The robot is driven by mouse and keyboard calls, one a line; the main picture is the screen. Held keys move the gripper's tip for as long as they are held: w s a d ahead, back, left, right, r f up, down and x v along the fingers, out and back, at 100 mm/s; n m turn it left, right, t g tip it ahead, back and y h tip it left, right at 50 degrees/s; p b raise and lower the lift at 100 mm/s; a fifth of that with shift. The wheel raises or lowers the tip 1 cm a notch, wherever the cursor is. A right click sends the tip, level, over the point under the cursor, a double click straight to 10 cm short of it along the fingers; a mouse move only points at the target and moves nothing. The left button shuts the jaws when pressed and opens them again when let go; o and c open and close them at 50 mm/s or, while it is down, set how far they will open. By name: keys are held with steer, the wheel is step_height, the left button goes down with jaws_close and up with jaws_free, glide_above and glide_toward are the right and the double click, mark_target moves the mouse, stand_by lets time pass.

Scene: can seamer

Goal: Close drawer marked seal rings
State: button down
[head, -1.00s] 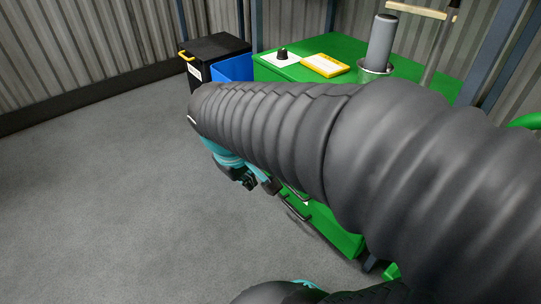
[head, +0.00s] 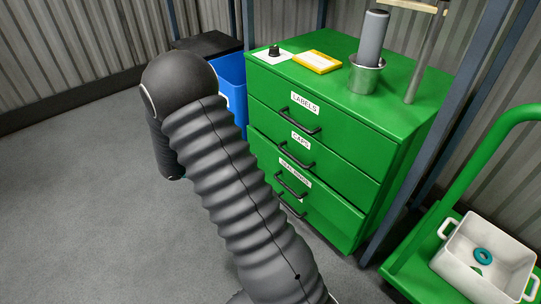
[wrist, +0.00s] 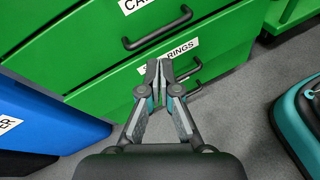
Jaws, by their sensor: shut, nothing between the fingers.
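The seal rings drawer (head: 325,204) is the third front down on the green cabinet (head: 400,108). Its front appears to stand slightly out from the drawers above; how far is hard to tell. Its black handle (head: 291,184) is below the label. In the wrist view the drawer front (wrist: 105,94) fills the middle, with its label (wrist: 181,50) partly covered by my gripper (wrist: 159,64). My gripper is shut and empty, its tips in front of the label and left of the handle (wrist: 190,73). Contact cannot be told. My arm hides the gripper in the head view.
The labels drawer (head: 340,128) and caps drawer (head: 335,165) above look shut. A blue bin (head: 232,88) stands left of the cabinet. A green cart (head: 400,270) with a white crate (head: 462,263) is at the right. Open grey floor (head: 80,200) lies to the left.

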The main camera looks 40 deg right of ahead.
mark_target(277, 152)
steer(key=w+f+n+t+h, duration=0.4)
steer(key=w+f+n, duration=0.2)
steer(key=f, duration=0.6)
steer(key=d, duration=0.9)
steer(key=w+d, duration=0.1)
steer(key=d, duration=0.4)
steer(key=shift+r, duration=0.1)
steer(key=shift+w+d+n, duration=0.1)
steer(key=shift+w+n, duration=0.05)
steer(key=shift+n, duration=0.15)
